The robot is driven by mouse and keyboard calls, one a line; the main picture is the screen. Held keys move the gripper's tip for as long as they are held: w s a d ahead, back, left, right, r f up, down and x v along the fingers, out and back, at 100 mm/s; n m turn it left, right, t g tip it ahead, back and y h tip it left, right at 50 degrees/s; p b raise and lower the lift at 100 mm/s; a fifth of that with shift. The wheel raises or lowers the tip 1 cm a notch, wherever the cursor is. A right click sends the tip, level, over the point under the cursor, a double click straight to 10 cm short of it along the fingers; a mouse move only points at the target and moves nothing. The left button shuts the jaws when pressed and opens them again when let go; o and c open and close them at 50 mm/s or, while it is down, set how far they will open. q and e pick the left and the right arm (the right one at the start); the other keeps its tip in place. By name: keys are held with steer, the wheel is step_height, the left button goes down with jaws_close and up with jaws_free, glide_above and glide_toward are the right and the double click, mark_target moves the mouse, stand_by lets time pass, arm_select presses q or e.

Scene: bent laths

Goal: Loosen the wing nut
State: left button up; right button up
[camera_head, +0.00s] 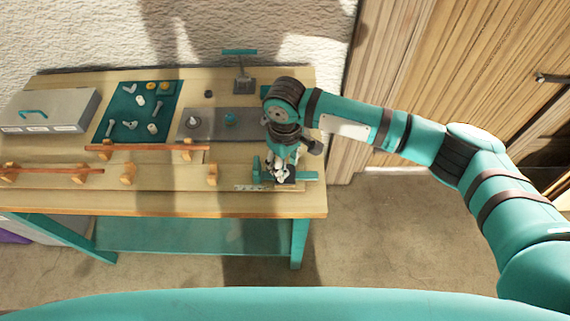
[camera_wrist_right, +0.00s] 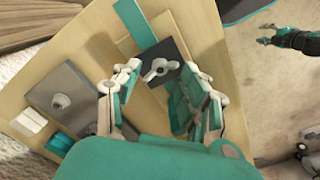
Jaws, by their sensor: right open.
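The wing nut (camera_wrist_right: 158,70) shows in the right wrist view as a light metal piece with two wings and a round centre. It sits on a dark square block (camera_wrist_right: 172,52) at the bench edge. My right gripper (camera_wrist_right: 160,74) is open, with one finger on each side of the wing nut and visible gaps between. In the head view my right gripper (camera_head: 281,172) points down over the dark block and hides the wing nut. My left gripper does not show in the head view.
A grey plate (camera_head: 208,117) with fittings, a green mat (camera_head: 118,92) with loose hardware and a grey box (camera_head: 60,106) lie to the left. Orange laths (camera_head: 140,147) rest on wooden blocks. A teal-handled fixture (camera_head: 243,83) stands behind. A small teal shape (camera_wrist_right: 296,40) is unclear.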

steer(key=shift+f, duration=0.9)
steer(key=shift+c, duration=0.3)
